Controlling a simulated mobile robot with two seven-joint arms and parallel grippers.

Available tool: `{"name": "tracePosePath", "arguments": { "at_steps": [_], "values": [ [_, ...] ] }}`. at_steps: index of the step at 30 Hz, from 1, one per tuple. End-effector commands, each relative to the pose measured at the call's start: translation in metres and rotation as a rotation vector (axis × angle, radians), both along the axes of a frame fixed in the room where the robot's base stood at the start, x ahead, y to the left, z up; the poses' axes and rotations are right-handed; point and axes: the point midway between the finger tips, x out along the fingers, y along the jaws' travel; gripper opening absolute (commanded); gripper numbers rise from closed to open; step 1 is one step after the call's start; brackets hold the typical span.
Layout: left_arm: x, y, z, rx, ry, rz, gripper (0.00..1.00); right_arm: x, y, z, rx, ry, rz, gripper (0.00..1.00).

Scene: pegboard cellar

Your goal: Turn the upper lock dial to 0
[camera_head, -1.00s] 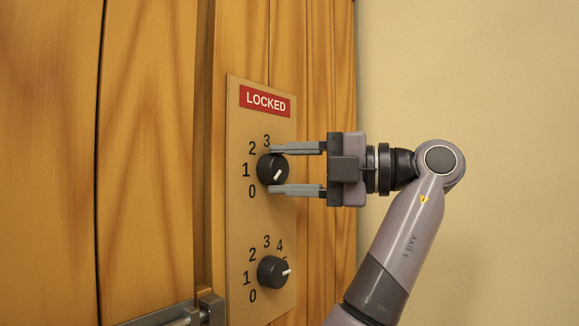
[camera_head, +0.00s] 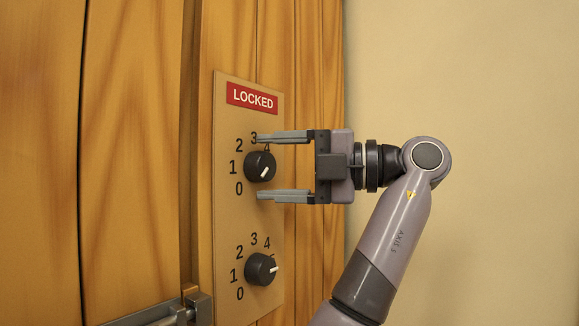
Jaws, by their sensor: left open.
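The upper lock dial (camera_head: 256,158) is a round black knob on a tan panel (camera_head: 229,212). Its white mark lies low on the right part of its face and points downward, away from the 0 at the lower left. Digits 0, 1, 2, 3 and a partly covered 4 curve around it. My left gripper (camera_head: 260,167) comes from the right, open, with one finger above the dial and one below it. Both fingers look clear of the knob. My right gripper is out of view.
The lower dial (camera_head: 255,270) has its white mark pointing right. A red LOCKED label (camera_head: 252,98) is at the panel's top. A metal bolt (camera_head: 197,306) lies at lower left on the wooden door. The bare wall (camera_head: 500,100) leaves free room right.

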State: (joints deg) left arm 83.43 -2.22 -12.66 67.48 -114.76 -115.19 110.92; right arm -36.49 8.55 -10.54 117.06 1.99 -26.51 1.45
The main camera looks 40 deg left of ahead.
Motion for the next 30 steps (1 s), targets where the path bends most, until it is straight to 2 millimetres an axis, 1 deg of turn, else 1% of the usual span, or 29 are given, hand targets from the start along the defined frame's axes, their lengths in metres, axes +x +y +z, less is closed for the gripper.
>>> {"name": "tracePosePath", "arguments": {
  "at_steps": [5, 13, 21, 30],
  "values": [
    [0.008, -0.013, 0.001, -0.003, 0.003, -0.004, 0.72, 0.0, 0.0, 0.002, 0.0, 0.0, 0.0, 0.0],
    [0.024, -0.045, 0.002, -0.003, 0.003, -0.007, 0.72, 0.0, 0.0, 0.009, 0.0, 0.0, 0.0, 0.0],
    [0.032, -0.058, 0.002, -0.003, -0.001, -0.002, 0.72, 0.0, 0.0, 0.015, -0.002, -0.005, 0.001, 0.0],
    [0.034, -0.062, 0.001, 0.002, -0.001, -0.001, 0.72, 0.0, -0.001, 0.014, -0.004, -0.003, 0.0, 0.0]
  ]
}}
